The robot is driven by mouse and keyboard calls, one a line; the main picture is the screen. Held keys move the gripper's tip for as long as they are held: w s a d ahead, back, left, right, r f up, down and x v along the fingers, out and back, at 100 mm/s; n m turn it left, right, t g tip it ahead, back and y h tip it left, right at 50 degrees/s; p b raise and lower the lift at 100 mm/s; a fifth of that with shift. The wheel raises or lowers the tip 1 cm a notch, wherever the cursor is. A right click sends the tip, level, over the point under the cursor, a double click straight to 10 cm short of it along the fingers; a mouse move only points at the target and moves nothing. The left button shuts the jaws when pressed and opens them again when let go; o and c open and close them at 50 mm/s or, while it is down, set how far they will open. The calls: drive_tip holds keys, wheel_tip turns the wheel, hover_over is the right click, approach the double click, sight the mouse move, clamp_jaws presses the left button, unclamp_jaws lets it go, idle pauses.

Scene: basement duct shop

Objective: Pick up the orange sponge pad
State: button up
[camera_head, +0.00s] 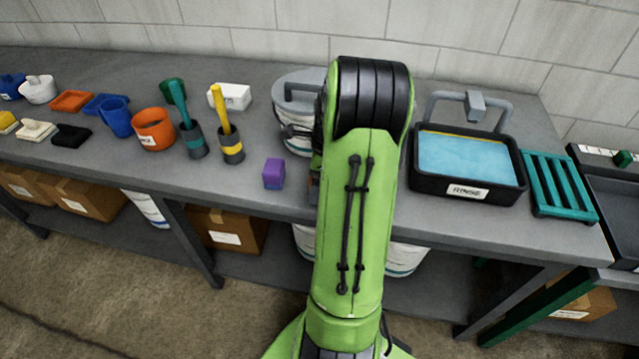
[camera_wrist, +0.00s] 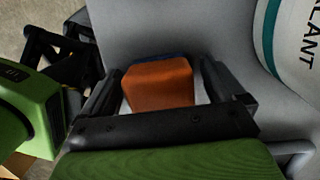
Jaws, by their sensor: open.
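The orange sponge pad (camera_wrist: 160,86) is a small block on the grey bench top in the wrist view. A dark blue edge shows along its far side. My gripper (camera_wrist: 164,82) is open, with one black finger to the left of the pad and the other to the right. A gap shows between the pad and the right finger; contact on the left is hard to tell. In the head view my green arm hides the gripper and nearly all of the pad.
A purple block (camera_head: 274,173) sits just left of my arm. A white bucket (camera_wrist: 284,35) stands close by on the right in the wrist view. A black rinse tub (camera_head: 468,187) and a teal rack (camera_head: 560,186) are to the right. Cups and brushes stand left.

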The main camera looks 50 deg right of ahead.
drive_tip(key=shift+r, duration=0.1)
drive_tip(key=shift+c, duration=0.3)
drive_tip(key=c, duration=1)
wheel_tip(320, 180, up, 10)
drive_tip(key=p, duration=0.3)
drive_tip(key=shift+r, duration=0.1)
